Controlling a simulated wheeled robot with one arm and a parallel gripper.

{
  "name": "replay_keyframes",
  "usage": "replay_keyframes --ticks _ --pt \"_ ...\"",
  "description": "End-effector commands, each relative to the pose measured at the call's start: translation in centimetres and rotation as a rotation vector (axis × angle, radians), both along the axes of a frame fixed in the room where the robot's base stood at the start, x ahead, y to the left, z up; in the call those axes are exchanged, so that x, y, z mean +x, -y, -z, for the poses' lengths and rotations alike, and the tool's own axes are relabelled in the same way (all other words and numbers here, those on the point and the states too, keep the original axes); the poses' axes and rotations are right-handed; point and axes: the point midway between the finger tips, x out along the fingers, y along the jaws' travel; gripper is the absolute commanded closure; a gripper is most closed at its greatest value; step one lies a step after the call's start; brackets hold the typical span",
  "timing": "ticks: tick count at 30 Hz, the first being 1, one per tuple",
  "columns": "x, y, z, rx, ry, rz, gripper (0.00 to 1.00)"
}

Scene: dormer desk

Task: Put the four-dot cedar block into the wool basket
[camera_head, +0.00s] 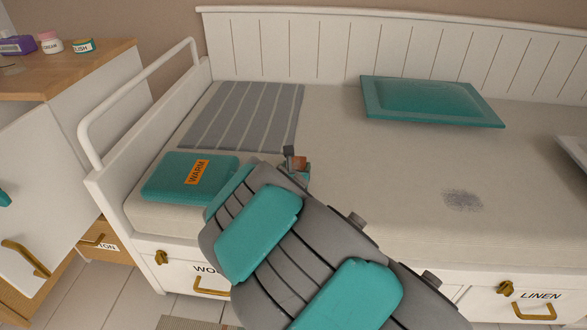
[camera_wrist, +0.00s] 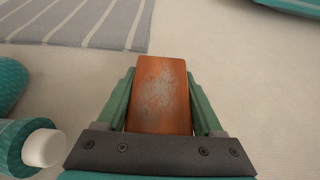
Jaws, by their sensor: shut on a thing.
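My gripper (camera_wrist: 162,105) is shut on an orange-brown block (camera_wrist: 160,88) with a grey, worn patch on its upper face. No dots can be made out on it. In the head view the block (camera_head: 299,163) shows small at my gripper (camera_head: 297,166), over the bed's mattress; its exact height above it is unclear. A white front (camera_head: 180,270) with a gold handle and a label beginning "WO" is low on the bed's left; my arm hides the rest of the label. The inside of that basket or drawer is not visible.
A teal item labelled "WARM" (camera_head: 165,180) lies left of my gripper; a white cap (camera_wrist: 43,148) shows close by. A striped grey mat (camera_head: 245,115) and teal pillow (camera_head: 430,100) lie behind. A "LINEN" front (camera_head: 490,310) is right. A white rail (camera_head: 125,95) bounds the bed's left.

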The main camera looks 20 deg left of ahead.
Motion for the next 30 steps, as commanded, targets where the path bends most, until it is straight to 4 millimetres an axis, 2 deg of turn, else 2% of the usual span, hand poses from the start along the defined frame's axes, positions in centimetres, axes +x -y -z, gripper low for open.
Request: replay_keyframes --ticks 14,15,22,30 --pt "0.01 0.04 0.63 0.001 0.002 -0.002 0.90" --pt "0.01 0.05 0.47 0.001 0.001 -0.002 0.27" --pt "0.01 0.05 0.44 0.001 0.001 -0.002 0.02" --pt "0.01 0.05 0.32 0.001 0.001 -0.002 0.02"
